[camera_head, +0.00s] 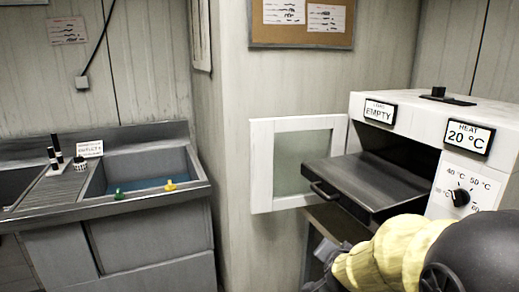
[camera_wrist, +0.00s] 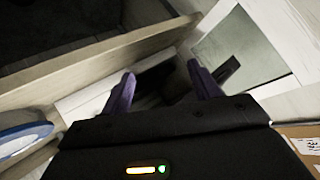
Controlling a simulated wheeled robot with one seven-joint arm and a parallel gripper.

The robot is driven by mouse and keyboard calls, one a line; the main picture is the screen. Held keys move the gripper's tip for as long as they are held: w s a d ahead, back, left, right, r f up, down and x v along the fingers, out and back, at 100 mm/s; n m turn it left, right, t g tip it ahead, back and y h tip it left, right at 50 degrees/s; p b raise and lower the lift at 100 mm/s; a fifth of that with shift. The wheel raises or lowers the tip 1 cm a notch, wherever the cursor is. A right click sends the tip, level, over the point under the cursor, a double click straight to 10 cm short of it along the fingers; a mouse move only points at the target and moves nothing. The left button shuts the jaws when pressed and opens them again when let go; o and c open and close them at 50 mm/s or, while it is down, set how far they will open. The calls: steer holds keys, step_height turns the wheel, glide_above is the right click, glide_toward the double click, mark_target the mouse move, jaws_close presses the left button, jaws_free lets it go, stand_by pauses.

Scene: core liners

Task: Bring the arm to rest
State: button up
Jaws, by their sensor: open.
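My gripper (camera_wrist: 163,92) shows in the wrist view with its two purple fingers spread apart and nothing between them. In the head view my yellow-sleeved arm reaches in from the lower right, below the oven's front. The gripper end is low beside the cabinet and mostly hidden or cut off there. The white oven (camera_head: 412,103) stands at the right with its framed glass door (camera_head: 299,160) swung open to the left. A dark tray (camera_head: 375,185) with a handle sticks out of its opening, above my gripper.
A steel sink (camera_head: 150,170) with blue water stands at the left, with a green and a yellow item (camera_head: 169,185) on its front edge. Black-capped bottles (camera_head: 57,150) and a sign (camera_head: 90,149) stand beside it. The oven displays (camera_head: 469,137) read EMPTY and 20 °C. A notice board (camera_head: 301,22) hangs behind.

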steer(key=s+a+f+n+g+y, duration=0.1)
steer(key=s+a+f+n+g, duration=0.1)
steer(key=s+f+n+g, duration=0.45)
steer(key=s+a+f+n+g+y, duration=0.2)
steer(key=s+f+n, duration=0.15)
steer(key=s, duration=0.65)
step_height(320, 180, up, 15)
steer(key=m+p, duration=0.1)
steer(key=p, duration=1.3)
steer(key=shift+p, duration=0.4)
